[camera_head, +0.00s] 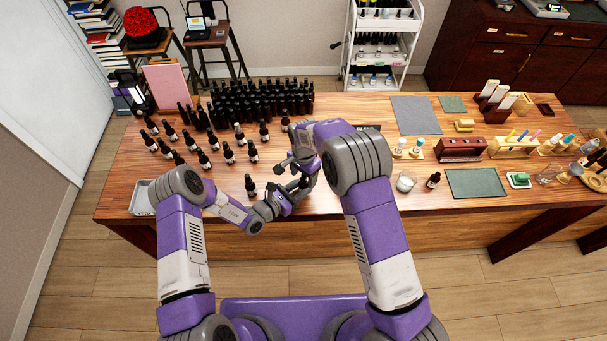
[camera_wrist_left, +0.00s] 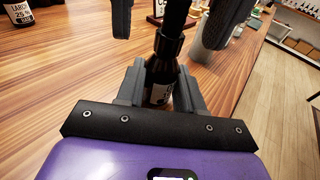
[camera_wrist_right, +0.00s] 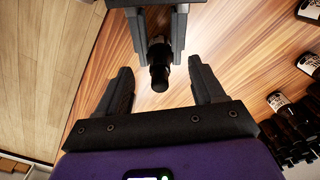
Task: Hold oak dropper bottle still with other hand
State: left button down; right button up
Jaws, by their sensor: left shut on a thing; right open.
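A dark dropper bottle (camera_wrist_left: 160,66) with a black top stands between the fingers of my left gripper (camera_wrist_left: 163,78), which is shut on its body. Its label is mostly hidden, so I cannot read the name. In the right wrist view the bottle's black top (camera_wrist_right: 158,62) shows end-on. My right gripper (camera_wrist_right: 160,82) is open, with its fingers spread on either side of the bottle top and apart from it. In the head view both grippers meet near the table's front middle, the left one (camera_head: 298,188) low and the right one (camera_head: 287,163) above; the held bottle is hidden there.
Several labelled dropper bottles (camera_head: 229,152) stand loosely left of my grippers, one (camera_head: 250,186) close to the left gripper. A dense block of dark bottles (camera_head: 262,100) stands behind. A grey tray (camera_head: 141,197) is at the left edge. A green mat (camera_head: 476,184) lies to the right.

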pick_arm(q)
jog(key=shift+f, duration=0.1)
pick_arm(e)
jog(key=n, duration=0.4)
jog(key=shift+n, duration=0.3)
jog(key=n, duration=0.4)
notch_tip(320, 180, up, 12)
jog(key=shift+n, duration=0.4)
jog(key=shift+r, duration=0.1)
pick_arm(q)
jog(key=c, duration=0.6)
grip_release()
jog(key=shift+c, duration=0.2)
